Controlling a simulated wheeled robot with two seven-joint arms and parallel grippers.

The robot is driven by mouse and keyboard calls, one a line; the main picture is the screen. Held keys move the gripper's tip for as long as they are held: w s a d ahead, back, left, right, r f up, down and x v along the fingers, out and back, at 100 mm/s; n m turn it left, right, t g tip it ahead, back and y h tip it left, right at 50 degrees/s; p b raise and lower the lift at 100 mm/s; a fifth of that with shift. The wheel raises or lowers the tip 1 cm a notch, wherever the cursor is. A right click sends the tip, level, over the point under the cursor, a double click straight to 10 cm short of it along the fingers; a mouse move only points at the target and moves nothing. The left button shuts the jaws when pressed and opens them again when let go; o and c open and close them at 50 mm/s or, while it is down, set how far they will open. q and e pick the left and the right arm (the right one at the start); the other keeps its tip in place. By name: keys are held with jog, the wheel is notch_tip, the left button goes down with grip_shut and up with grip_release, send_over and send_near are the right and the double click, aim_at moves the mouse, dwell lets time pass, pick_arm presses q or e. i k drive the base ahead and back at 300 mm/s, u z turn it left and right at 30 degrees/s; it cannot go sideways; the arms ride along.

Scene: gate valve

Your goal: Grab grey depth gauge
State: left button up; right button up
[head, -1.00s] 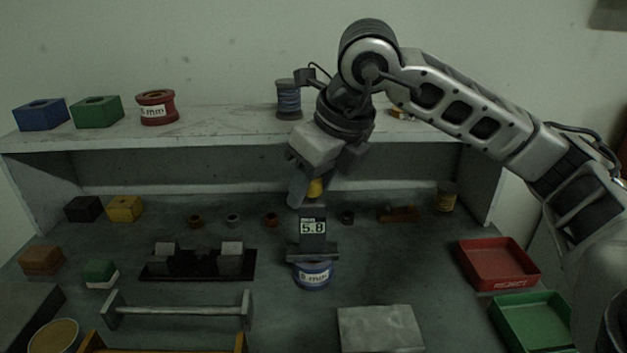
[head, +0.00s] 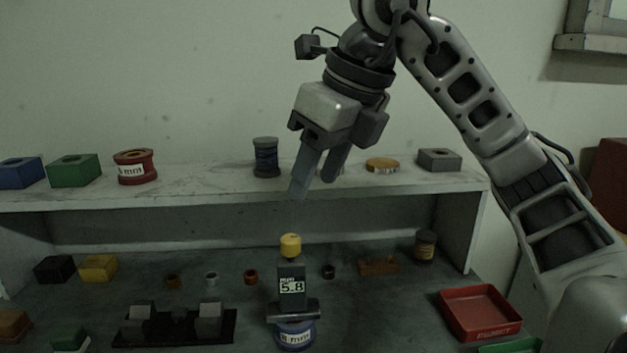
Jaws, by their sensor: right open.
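The grey depth gauge (head: 292,292) stands upright on the blue spool labelled "8 mm" (head: 295,337) on the bench. Its display reads 5.8, and a wide dark crossbar forms its base. A yellow round piece (head: 290,245) shows just above it in the picture. My right gripper (head: 318,183) is open and empty, its fingers pointing down. It is raised well above the gauge, in front of the shelf's top board, and apart from the gauge. My left gripper is not in view.
A shelf (head: 100,197) spans the back, with a dark blue spool (head: 266,158), a red spool (head: 135,167) and blocks on top. A black fixture (head: 170,327) lies left of the gauge. A red tray (head: 480,314) is at right.

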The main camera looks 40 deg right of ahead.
aim_at(293, 304)
jog(key=k, duration=1)
